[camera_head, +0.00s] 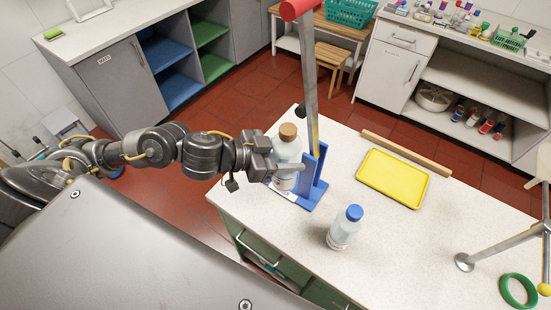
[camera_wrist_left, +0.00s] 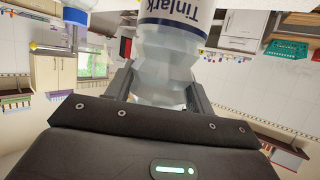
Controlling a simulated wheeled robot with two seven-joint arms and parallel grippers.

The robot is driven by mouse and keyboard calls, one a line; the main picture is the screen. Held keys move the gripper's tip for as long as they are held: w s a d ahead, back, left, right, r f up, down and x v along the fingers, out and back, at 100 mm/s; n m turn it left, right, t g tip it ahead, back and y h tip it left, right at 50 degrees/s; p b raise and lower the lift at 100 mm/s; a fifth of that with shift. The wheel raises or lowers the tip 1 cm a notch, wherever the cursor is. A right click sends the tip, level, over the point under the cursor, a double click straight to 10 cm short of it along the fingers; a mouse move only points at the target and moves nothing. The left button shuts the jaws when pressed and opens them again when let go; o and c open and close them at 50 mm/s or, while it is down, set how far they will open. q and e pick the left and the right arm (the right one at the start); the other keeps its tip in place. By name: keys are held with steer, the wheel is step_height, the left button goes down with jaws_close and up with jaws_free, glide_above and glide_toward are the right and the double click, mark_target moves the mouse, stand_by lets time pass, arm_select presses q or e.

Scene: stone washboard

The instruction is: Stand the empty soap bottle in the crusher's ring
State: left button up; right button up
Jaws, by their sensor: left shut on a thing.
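My left gripper (camera_head: 286,164) is shut on a clear bottle (camera_head: 288,149) with a brown cork-like top and a pale label. In the left wrist view the same bottle (camera_wrist_left: 165,60) stands between the two fingers (camera_wrist_left: 160,98), its label reading "Tinlark". The bottle looks upright, right beside the crusher's blue frame (camera_head: 314,178). The crusher's grey lever (camera_head: 309,85) rises to a red handle (camera_head: 298,8). The crusher's ring cannot be made out; the bottle and gripper cover that area. I cannot tell whether the bottle's base rests in it. My right gripper is not in view.
A second bottle (camera_head: 345,228) with a blue cap stands on the counter in front of the crusher. A yellow tray (camera_head: 393,178) and a wooden strip (camera_head: 405,153) lie to the right. A green ring (camera_head: 518,291) and a metal rod with a round foot (camera_head: 465,262) are at far right.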

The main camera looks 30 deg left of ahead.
arm_select(q)
steer(key=f+b, duration=0.1)
steer(key=b, duration=0.1)
steer(key=w+f+b, duration=0.1)
steer(key=b, duration=0.1)
steer(key=shift+w+a, duration=0.2)
steer(key=shift+a, duration=0.1)
steer(key=shift+c, duration=0.5)
steer(key=w+a+f+b, duration=0.8)
steer(key=f, duration=0.3)
steer(key=shift+w+a+b, duration=0.2)
steer(key=shift+w+b, duration=0.1)
steer(key=shift+w, duration=0.1)
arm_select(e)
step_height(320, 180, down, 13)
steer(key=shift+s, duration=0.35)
arm_select(q)
steer(key=shift+f, duration=0.1)
steer(key=shift+f, duration=0.15)
steer(key=o, duration=1.3)
steer(key=shift+c, duration=0.2)
